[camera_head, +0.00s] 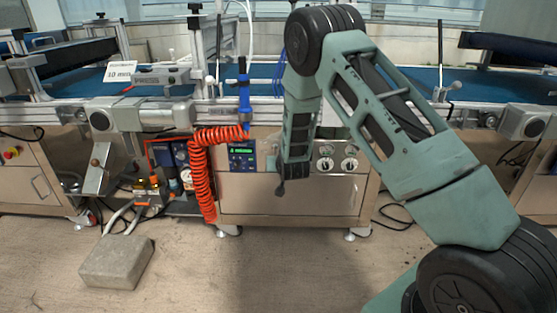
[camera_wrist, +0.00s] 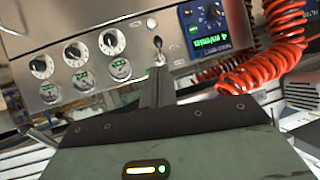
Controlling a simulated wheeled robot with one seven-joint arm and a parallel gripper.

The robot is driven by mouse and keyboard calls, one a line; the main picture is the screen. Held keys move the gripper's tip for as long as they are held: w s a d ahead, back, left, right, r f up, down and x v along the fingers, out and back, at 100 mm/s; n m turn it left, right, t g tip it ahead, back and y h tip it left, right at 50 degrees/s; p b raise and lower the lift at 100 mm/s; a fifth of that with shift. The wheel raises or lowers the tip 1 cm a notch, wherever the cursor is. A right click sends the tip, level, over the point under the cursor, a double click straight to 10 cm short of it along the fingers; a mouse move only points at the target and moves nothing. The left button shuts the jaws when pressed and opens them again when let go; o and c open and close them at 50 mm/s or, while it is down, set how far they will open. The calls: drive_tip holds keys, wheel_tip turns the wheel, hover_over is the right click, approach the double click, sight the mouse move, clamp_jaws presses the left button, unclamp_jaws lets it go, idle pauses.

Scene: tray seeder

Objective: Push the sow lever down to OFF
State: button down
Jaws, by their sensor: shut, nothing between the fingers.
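In the wrist view a small lever with a dark rounded tip (camera_wrist: 157,42) stands on the steel control panel (camera_wrist: 90,18), between the dials and the blue display unit. I take it to be the sow lever; its small labels are too blurred to read. My gripper (camera_wrist: 160,70) is shut and empty, with its fingertips just below the lever in the picture. I cannot tell whether they touch it. In the head view my gripper (camera_head: 281,188) points down in front of the panel, and my arm hides the lever.
Several black-and-white dials (camera_wrist: 112,41) and small gauges (camera_wrist: 120,68) sit left of the lever. The blue unit with a green display (camera_wrist: 205,28) and a coiled red hose (camera_wrist: 270,50) are at right. A concrete block (camera_head: 116,262) lies on the floor.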

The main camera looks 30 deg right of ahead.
drive_tip(key=shift+s+a+r, duration=0.15)
drive_tip(key=shift+s+a, duration=0.2)
drive_tip(key=shift+s, duration=0.45)
drive_tip(key=shift+s+a+r, duration=0.2)
drive_tip(key=shift+s+a, duration=0.1)
drive_tip(key=shift+s, duration=0.45)
drive_tip(key=shift+s+a+r, duration=0.15)
drive_tip(key=shift+s+a, duration=0.2)
drive_tip(key=shift+s, duration=0.45)
drive_tip(key=shift+a, duration=0.1)
drive_tip(key=s+a+r+n+g+y, duration=0.25)
drive_tip(key=s+a, duration=0.35)
drive_tip(key=a, duration=0.3)
drive_tip(key=s+a+r+n+g+y, duration=0.2)
drive_tip(key=s+a+r, duration=0.25)
drive_tip(key=a, duration=0.45)
drive_tip(key=s+a+r+n+g+y, duration=0.2)
drive_tip(key=s+a+r+y, duration=0.1)
drive_tip(key=s+a, duration=0.4)
drive_tip(key=s+a+r+n+g+h, duration=0.1)
drive_tip(key=s+r+n+g, duration=0.15)
drive_tip(key=s, duration=0.85)
drive_tip(key=s+a+r+n+g+h, duration=0.2)
drive_tip(key=s+r+n, duration=0.15)
drive_tip(key=s, duration=0.75)
wheel_tip(320, 180, up, 22)
drive_tip(key=p, duration=2.3)
drive_tip(key=shift+d+n, duration=0.15)
drive_tip(key=shift+n, duration=0.2)
